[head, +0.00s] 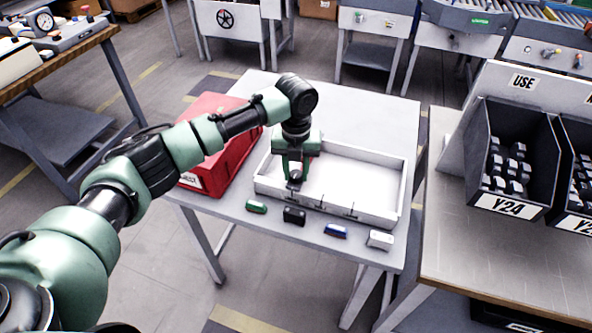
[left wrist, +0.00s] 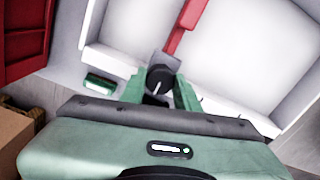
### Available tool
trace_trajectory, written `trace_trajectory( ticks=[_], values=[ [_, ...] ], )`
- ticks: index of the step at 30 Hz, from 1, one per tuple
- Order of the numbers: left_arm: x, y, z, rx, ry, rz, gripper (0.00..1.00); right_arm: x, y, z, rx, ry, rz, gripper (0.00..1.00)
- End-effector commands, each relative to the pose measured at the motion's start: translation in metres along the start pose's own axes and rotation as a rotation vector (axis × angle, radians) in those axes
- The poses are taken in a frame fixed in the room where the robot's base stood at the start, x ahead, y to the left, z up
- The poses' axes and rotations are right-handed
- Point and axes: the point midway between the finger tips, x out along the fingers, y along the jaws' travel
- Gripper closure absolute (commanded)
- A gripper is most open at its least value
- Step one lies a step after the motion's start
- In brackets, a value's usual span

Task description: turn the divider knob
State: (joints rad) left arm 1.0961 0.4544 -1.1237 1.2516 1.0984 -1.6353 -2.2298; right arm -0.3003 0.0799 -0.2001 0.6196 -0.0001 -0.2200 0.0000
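The divider knob (left wrist: 159,78) is black and round with a white pointer line. It sits at the end of a red divider (left wrist: 182,25) in the white tray (head: 262,184). In the head view the gripper hides most of the divider. My right gripper is in neither view.
A red bin (head: 216,157) stands left of the tray. Green (head: 256,207), black (head: 294,215), blue (head: 336,231) and white (head: 381,240) small items lie along the table's front edge. A shelf with dark bins (head: 511,203) stands at the right.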

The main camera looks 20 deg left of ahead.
Motion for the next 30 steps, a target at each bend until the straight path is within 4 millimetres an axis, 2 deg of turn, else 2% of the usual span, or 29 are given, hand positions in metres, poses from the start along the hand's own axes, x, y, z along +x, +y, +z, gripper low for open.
trace_trajectory(
  ticks=[7, 13, 30],
  values=[
    [-0.002, 0.000, 0.000, -0.024, 0.001, 0.000, 1.00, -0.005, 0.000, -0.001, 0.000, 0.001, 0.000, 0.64],
    [-0.004, 0.000, 0.000, -0.114, 0.001, 0.000, 1.00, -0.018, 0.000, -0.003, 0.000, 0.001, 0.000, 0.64],
    [-0.005, -0.001, 0.000, -0.625, 0.002, 0.000, 1.00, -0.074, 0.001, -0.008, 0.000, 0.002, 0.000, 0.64]
  ],
)
